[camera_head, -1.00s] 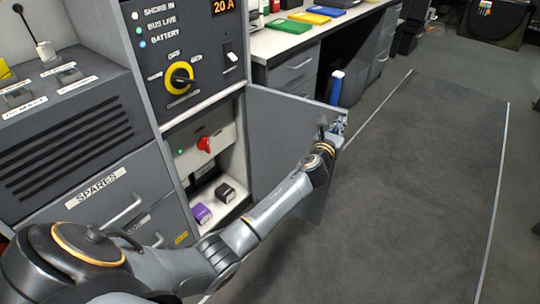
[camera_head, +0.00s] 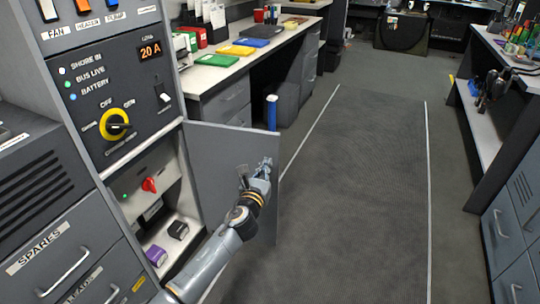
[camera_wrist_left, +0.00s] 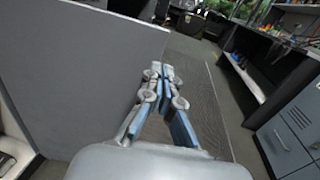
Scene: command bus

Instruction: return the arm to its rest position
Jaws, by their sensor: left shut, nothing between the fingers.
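My left arm comes in from the bottom of the head view. My left gripper (camera_head: 264,168) is in front of the open grey cabinet door (camera_head: 212,170), close to its free edge. I cannot tell whether it touches the door. In the left wrist view the fingers of my left gripper (camera_wrist_left: 166,78) meet at the tips, with nothing between them. The door (camera_wrist_left: 85,75) stands to the left of them there. My right gripper is not in view.
The open cabinet holds a red switch (camera_head: 149,184), a purple block (camera_head: 156,255) and a black block (camera_head: 178,230). A counter (camera_head: 207,75) with coloured trays runs behind. Drawers (camera_head: 515,240) and a shelf stand at the right. The floor mat (camera_head: 360,200) is clear.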

